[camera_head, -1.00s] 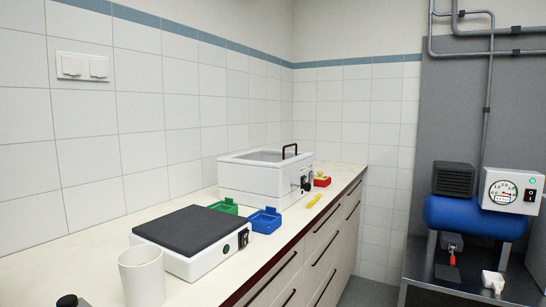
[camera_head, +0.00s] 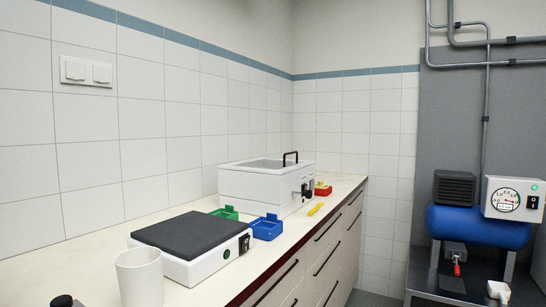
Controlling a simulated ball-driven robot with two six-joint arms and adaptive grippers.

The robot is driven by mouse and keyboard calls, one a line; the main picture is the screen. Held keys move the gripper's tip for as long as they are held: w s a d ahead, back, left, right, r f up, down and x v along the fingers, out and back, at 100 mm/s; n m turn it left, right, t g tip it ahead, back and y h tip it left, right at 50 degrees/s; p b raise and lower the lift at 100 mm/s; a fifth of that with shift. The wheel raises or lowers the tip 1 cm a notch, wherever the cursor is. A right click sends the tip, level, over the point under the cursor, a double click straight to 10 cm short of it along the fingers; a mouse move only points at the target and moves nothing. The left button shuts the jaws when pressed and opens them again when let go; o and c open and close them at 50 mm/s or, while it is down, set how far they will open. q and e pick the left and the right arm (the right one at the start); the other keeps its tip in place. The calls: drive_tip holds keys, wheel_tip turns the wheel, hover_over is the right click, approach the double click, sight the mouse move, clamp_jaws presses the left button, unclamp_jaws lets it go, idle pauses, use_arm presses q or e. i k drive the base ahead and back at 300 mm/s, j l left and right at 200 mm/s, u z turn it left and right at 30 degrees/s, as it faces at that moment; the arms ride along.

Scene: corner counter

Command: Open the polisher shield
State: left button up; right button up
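No polisher shield can be made out with certainty. Neither of my grippers is in view.
The counter (camera_head: 90,260) holds a white device with a dark flat top (camera_head: 190,234), a white cup (camera_head: 139,277), a blue box (camera_head: 267,228), a green box (camera_head: 226,212), a red box (camera_head: 323,189) and a yellow item (camera_head: 315,209). A blue compressor (camera_head: 475,228) stands right.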

sight(267, 166)
drive_tip(key=i+l+u, duration=0.1)
drive_tip(key=u, duration=0.25)
drive_tip(key=i+l+u, duration=0.1)
drive_tip(key=u, duration=0.25)
drive_tip(key=l+u, duration=0.35)
drive_tip(key=i+j, duration=0.05)
